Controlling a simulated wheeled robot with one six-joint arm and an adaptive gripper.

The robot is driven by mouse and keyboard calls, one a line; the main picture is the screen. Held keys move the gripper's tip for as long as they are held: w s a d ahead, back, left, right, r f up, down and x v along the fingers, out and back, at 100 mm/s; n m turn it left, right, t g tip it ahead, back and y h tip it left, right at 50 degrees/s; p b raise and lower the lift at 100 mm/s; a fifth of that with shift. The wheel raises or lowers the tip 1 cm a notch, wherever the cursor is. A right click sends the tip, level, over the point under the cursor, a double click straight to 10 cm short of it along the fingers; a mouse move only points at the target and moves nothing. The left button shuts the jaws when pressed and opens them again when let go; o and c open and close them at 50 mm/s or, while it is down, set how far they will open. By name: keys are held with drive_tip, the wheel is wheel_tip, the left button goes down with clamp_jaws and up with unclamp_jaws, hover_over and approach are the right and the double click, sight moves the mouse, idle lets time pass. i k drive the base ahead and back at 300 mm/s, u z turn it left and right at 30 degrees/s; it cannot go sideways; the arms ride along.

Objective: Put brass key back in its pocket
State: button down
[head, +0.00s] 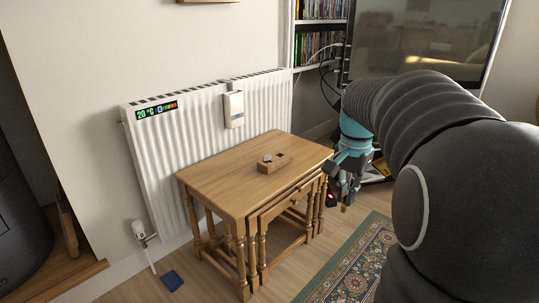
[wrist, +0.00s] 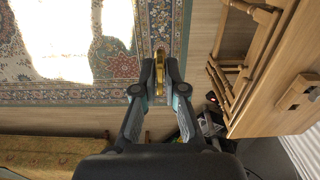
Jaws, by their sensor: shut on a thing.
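My gripper (wrist: 160,75) is shut on the brass key (wrist: 160,62), which stands out beyond the fingertips in the wrist view. In the head view my gripper (head: 346,190) hangs just off the right end of the wooden nest of tables, with a small yellow bit of the key (head: 343,209) showing below it. A small wooden block (head: 270,167) sits on the tabletop with a silvery thing on it and a dark square patch beside it. The block also shows in the wrist view (wrist: 298,92) at the right. I cannot tell which opening is the key's pocket.
The nest of tables (head: 232,190) stands before a white radiator (head: 190,130). A patterned rug (head: 352,262) lies on the floor at the right. A television (head: 425,40) and DVD shelves (head: 318,45) stand behind.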

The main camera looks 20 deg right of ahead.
sight(280, 161)
drive_tip(key=z, duration=0.05)
drive_tip(key=i, duration=1.1)
